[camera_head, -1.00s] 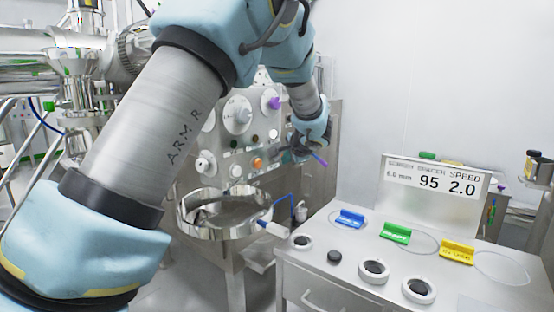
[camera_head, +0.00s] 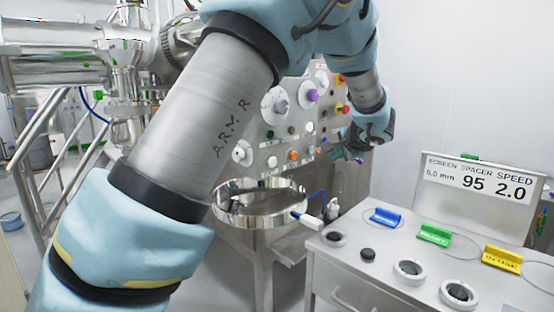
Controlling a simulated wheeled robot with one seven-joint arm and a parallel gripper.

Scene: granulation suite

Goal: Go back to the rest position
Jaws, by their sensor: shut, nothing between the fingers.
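My arm crosses the upper left and middle of the head view, bent over at the top. My gripper (camera_head: 358,156) hangs at the arm's end, in front of the right side of the control panel (camera_head: 285,130). It is small and partly covered by its own wrist; it is shut and holds nothing. It is above and behind the steel table, apart from the things on it.
A round steel bowl (camera_head: 262,217) stands below the panel. The steel table (camera_head: 345,262) at the right bears blue (camera_head: 385,218), green (camera_head: 434,235) and yellow (camera_head: 502,259) tags, several rings and a sign (camera_head: 476,198). A stair rail and pipework are at the left.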

